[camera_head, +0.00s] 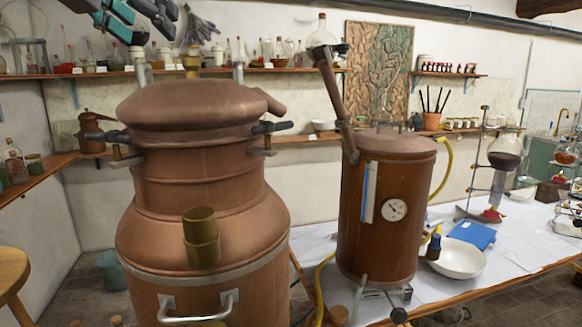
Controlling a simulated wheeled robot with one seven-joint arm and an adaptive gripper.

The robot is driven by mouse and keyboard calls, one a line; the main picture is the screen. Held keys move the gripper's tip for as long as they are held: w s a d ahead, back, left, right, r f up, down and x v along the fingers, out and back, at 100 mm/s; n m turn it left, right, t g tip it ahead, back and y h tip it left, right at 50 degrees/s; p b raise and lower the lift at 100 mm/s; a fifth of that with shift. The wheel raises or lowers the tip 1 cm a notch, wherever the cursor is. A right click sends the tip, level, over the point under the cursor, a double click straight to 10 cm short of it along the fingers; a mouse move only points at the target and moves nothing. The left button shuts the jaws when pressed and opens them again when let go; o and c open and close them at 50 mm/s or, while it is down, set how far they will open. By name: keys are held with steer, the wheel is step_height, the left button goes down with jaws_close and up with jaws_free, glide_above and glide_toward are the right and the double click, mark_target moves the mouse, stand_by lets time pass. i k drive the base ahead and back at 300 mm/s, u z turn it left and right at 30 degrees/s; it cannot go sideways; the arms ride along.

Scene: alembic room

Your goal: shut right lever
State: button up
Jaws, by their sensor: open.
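The large copper still (200,190) stands at the left front with a domed lid (190,105). The right lever (272,127) has a dark handle and sits on the right side of the still's neck, pointing out to the right, above a small metal bracket (262,150). A matching left lever (108,136) sticks out to the left. My gripper (150,32) is at the top edge, up and left of the right lever and well apart from it. It is open, partly cut off by the frame, and I see nothing held in it.
A copper boiler (385,220) with a gauge and slanted pipe (335,100) stands to the right on a white-covered table (480,270). Shelves with glassware line the wall behind. A brass spout (201,240) juts from the still's front. A wooden stool (12,270) is at left.

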mark_target(267, 126)
steer(key=u, duration=0.05)
steer(key=k, duration=1.3)
